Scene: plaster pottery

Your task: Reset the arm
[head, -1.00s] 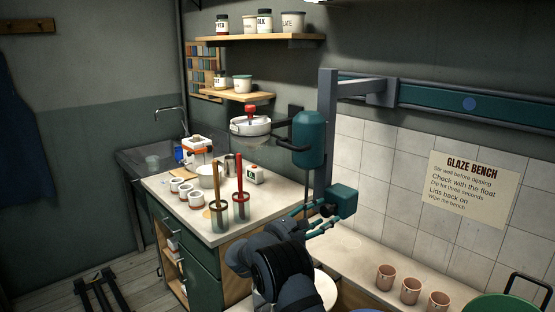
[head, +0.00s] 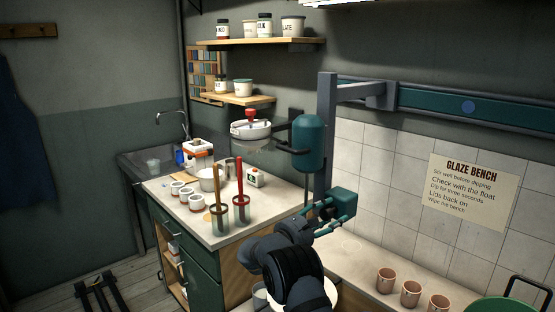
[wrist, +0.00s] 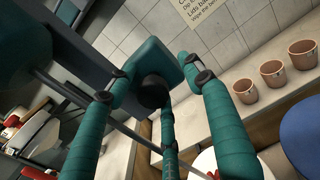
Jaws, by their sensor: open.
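My gripper (wrist: 158,68) has teal fingers that stand apart with nothing held between them. They extend from the lower corners of the wrist view toward its middle. A teal block with a dark round part shows between and beyond them; I cannot tell whether they touch it. In the head view my dark arm bends at lower centre, and the teal fingers (head: 328,217) point up and right, above the bench. The arm hides part of the bench front.
Several terracotta cups (head: 411,293) stand on the right bench. On the left counter (head: 185,208) are two containers with upright handles, white cups and a white jug. A grey post (head: 326,120) with a teal tank (head: 308,143) rises behind the gripper.

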